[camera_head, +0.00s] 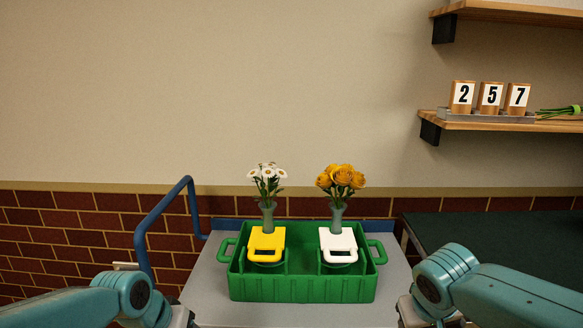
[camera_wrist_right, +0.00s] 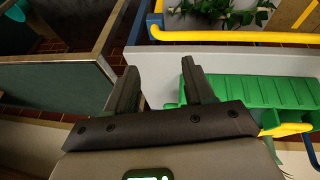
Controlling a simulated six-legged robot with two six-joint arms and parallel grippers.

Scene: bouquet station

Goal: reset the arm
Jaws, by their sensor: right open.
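My right gripper (camera_wrist_right: 164,90) shows in the right wrist view with its two dark fingers apart and nothing between them. My teal right arm comes in at the lower right of the head view; its fingers are out of that picture. My left arm comes in at the lower left, and its fingers are not in view. A green crate (camera_head: 302,290) stands on a grey cart top between the arms, clear of both. It holds two grey-green vases, one with white daisies (camera_head: 267,172) beside a yellow-handled piece (camera_head: 267,240), one with orange flowers (camera_head: 341,178) beside a white-handled piece (camera_head: 338,240).
The grey cart top (camera_head: 205,285) has a blue handrail (camera_head: 145,235) at its left. A dark green table (camera_head: 500,228) stands at the right. Wall shelves (camera_head: 490,123) above it carry number blocks 2, 5, 7 (camera_head: 491,95). A yellow rail (camera_wrist_right: 230,37) crosses the wrist view.

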